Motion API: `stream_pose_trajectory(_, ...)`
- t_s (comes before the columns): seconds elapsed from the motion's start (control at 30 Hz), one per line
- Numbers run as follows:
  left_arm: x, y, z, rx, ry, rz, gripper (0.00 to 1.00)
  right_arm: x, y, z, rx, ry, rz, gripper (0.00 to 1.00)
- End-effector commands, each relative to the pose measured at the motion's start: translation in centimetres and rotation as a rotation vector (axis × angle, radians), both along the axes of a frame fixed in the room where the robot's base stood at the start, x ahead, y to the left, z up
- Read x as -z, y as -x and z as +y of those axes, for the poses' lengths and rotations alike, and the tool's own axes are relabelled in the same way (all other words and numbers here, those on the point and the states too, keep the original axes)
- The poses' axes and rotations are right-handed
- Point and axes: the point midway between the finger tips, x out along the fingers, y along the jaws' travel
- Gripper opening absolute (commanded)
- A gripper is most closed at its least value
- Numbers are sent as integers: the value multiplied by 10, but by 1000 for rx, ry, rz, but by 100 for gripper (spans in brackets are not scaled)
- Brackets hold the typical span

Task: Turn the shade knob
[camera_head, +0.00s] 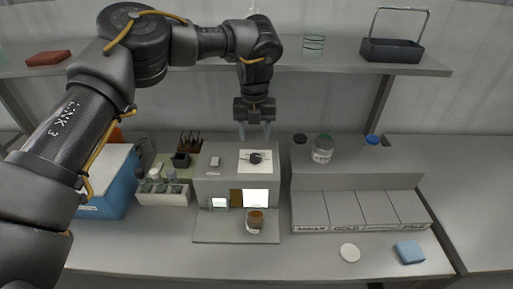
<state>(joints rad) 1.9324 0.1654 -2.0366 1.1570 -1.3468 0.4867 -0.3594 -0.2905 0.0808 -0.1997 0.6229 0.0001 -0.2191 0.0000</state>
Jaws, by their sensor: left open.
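The knob (256,158) is a small dark dial on a white square plate on top of a grey box-shaped device (212,187). My left gripper (254,132) is above and just behind the plate, pointing down. Its two pale fingers are apart, with nothing seen between them. It appears clear of the knob, though the exact height is hard to tell. A jar with amber-brown contents (256,219) stands on the device's front ledge, before a bright white panel (256,198). My right gripper is not seen.
A rack of vials (163,191) and a blue box (113,185) stand left. Right are jars (322,150), labelled bins (345,209), a white disc (349,252) and a blue block (409,252). A shelf (340,62) runs behind the arm. The front bench is mostly clear.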

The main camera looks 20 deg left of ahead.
Motion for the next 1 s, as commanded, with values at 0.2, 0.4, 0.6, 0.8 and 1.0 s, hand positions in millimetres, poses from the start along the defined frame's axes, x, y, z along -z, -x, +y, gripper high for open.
stream_pose_trajectory(0.2,24,1,-1,3,0,3,52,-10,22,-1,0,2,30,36)
stream_pose_trajectory(0.4,54,1,0,0,-1,2,52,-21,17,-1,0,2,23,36)
stream_pose_trajectory(0.6,71,1,1,-1,-1,1,52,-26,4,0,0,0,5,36)
stream_pose_trajectory(0.8,75,1,1,-1,0,0,52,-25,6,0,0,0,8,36)
stream_pose_trajectory(1.0,74,1,1,-2,0,0,38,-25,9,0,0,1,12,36)
